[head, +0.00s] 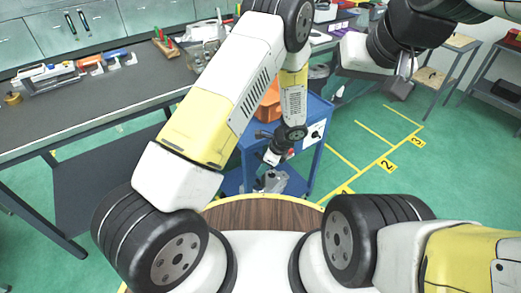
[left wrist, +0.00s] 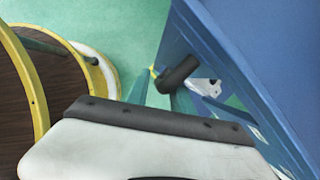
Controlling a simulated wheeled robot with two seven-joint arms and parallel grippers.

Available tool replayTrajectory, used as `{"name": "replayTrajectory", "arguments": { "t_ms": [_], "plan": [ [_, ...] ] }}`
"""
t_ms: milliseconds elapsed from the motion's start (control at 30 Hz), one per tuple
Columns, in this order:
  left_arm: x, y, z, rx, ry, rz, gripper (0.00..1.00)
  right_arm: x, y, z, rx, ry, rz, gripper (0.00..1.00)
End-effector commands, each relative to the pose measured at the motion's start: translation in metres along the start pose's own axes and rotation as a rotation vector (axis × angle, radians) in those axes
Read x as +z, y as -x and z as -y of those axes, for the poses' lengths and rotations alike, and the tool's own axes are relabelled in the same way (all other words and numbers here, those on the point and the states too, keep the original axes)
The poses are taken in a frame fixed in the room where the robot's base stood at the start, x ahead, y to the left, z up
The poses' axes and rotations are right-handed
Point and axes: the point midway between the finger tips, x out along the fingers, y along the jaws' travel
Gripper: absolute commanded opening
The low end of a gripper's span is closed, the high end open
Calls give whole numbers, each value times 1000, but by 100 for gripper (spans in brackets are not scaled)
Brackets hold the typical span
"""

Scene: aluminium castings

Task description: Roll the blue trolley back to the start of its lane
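The blue trolley (head: 315,112) stands on the green floor in the middle of the head view, partly hidden behind my left arm. An orange bin (head: 267,108) is on its top, and a grey metal part (head: 271,182) shows low down at it. My left gripper (head: 272,157) points down at the trolley's near side, by its dark handle (left wrist: 178,75). In the left wrist view the trolley's blue side (left wrist: 225,75) fills the right. The fingers are not clear, so I cannot tell whether they touch the handle. My right gripper (head: 400,86) is raised at upper right, away from the trolley.
Yellow floor lines numbered 2 (head: 387,165) and 3 (head: 417,142) run right of the trolley. A long grey workbench (head: 110,105) with tools stands at left. Stands (head: 440,75) are at the back right. Green floor (head: 440,180) is clear right of the trolley.

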Motion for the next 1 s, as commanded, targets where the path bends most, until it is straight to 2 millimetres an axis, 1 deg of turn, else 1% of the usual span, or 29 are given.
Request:
{"name": "replayTrajectory", "arguments": {
  "t_ms": [33, 100, 233, 333, 667, 1000],
  "plan": [
    [1, 10, 0, -2, 2, 0, 25, 0, 0, 0, 0, 0, 0, 30],
    [1, 20, 0, -2, 2, 0, 25, 0, 0, 0, 0, 0, 0, 30],
    [1, 33, 0, 0, 2, 1, 25, 0, 0, 0, 0, 0, 0, 30],
    [1, 37, -1, 1, 1, 2, 25, 0, 0, 0, 0, 0, 0, 30],
    [1, 39, 0, 1, 1, 2, 25, 0, 0, 0, 0, 0, 0, 30],
    [1, 62, 0, 0, 2, 1, 25, 0, 0, 0, 0, 0, 0, 30]
  ]
}}
